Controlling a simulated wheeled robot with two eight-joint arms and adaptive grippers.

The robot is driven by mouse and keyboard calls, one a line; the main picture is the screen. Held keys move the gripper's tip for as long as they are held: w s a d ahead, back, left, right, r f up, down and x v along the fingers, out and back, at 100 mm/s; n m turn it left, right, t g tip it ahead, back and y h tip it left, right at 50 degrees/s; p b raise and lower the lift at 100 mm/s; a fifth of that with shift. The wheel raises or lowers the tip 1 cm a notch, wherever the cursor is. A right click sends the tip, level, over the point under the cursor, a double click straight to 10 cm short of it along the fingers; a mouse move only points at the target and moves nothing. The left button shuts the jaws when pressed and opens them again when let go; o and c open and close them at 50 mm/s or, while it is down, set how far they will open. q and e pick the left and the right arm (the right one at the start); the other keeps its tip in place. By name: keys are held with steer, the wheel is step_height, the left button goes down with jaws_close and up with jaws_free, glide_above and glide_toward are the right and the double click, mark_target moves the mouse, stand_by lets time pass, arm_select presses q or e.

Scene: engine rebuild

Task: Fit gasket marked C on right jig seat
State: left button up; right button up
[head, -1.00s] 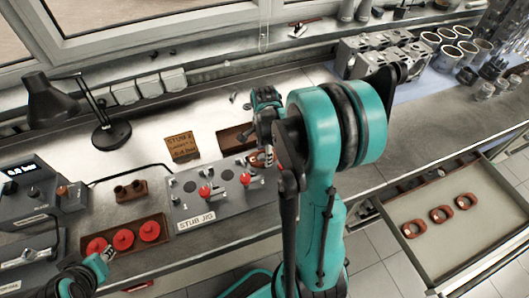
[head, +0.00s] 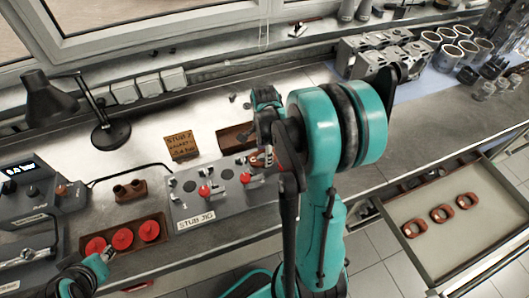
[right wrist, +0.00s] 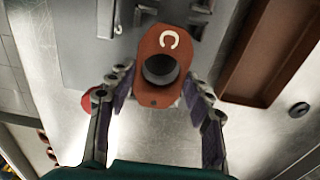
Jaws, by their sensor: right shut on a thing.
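The rust-red gasket marked C (right wrist: 160,68) is between the fingers of my right gripper (right wrist: 158,100) in the right wrist view. Its letter and round hole face the camera. In the head view my right gripper (head: 266,155) is over the back right of the grey stub jig (head: 220,205), and its arm hides part of that area. The jig plate also shows under the gasket in the right wrist view (right wrist: 82,45). I cannot tell whether the gasket touches the jig; the right seat is hidden. My left gripper (head: 106,256) is low at the left, near a tray; its opening is unclear.
Red knobs (head: 205,190) stand up from the jig. A brown tray (head: 232,137) lies behind it, beside a cardboard sign (head: 181,146). Red round parts (head: 122,238) sit in a tray at left. An open drawer (head: 460,255) at right holds 3 red gaskets (head: 441,213).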

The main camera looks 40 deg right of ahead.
steer(key=shift+f+b, duration=1.25)
steer(key=shift+f, duration=0.05)
stand_by(1.0)
steer(key=o, duration=1.2)
step_height(320, 180, up, 8)
steer(key=p, duration=0.5)
steer(key=shift+f+p, duration=0.2)
steer(key=shift+p, duration=0.2)
